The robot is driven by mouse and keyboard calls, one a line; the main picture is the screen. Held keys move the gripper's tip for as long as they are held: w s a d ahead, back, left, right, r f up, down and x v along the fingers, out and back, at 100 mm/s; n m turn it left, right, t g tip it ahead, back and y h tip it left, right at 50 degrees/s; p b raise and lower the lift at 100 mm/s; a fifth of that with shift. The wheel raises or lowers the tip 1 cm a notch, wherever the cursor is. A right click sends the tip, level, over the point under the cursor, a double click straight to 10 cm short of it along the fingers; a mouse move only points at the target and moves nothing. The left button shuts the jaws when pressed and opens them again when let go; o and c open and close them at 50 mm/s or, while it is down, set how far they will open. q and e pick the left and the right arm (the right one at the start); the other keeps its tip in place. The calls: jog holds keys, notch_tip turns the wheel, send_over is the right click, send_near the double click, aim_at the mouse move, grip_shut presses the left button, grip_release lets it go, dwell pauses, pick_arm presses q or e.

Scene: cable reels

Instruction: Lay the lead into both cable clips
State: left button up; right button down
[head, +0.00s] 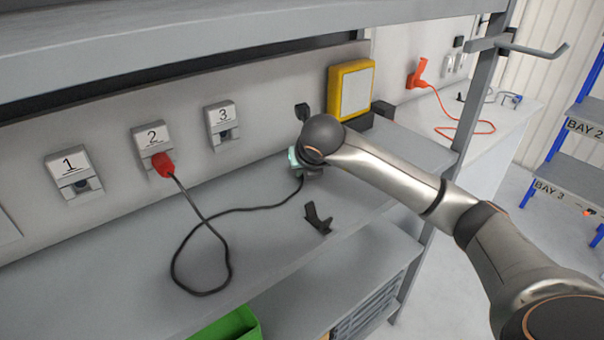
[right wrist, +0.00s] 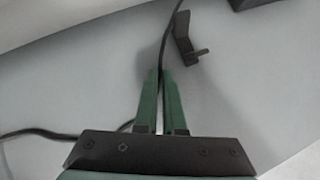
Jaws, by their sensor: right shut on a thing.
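The lead (head: 225,212) is a thin black cable. Its red plug (head: 162,164) sits in socket 2, and the cable loops over the grey shelf to my right gripper (head: 305,162). In the right wrist view the two green fingers (right wrist: 161,100) are shut on the lead, which runs out past their tips (right wrist: 165,45). One black cable clip (head: 318,218) stands on the shelf, apart from the lead. A hooked black clip also shows in the right wrist view (right wrist: 187,42), just right of the lead. A black piece (head: 302,112), perhaps the other clip, is partly hidden behind my wrist. My left gripper is out of view.
Sockets 1 (head: 74,175) and 3 (head: 222,126) are on the back panel. A yellow-framed box (head: 350,88) stands behind my right arm. An upper shelf edge (head: 200,45) overhangs the work shelf. A green bin (head: 230,325) is below the front edge.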

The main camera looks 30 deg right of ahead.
jog(key=shift+r, duration=0.15)
jog(key=shift+r+p, duration=1.6)
jog(key=shift+r, duration=1.35)
jog(key=w+m+h, duration=0.1)
jog(key=w+d+m+g+h, duration=0.1)
jog(key=m, duration=0.1)
jog(key=shift+f, duration=0.15)
jog(key=m, duration=0.1)
jog(key=w+d+m+g+h, duration=0.1)
jog(key=m, duration=0.1)
jog(key=shift+w+d+f+m+g+h, duration=0.1)
jog(key=shift+w+d+m+g+h, duration=0.1)
jog(key=shift+m+g+h, duration=0.1)
jog(key=shift+a, duration=0.1)
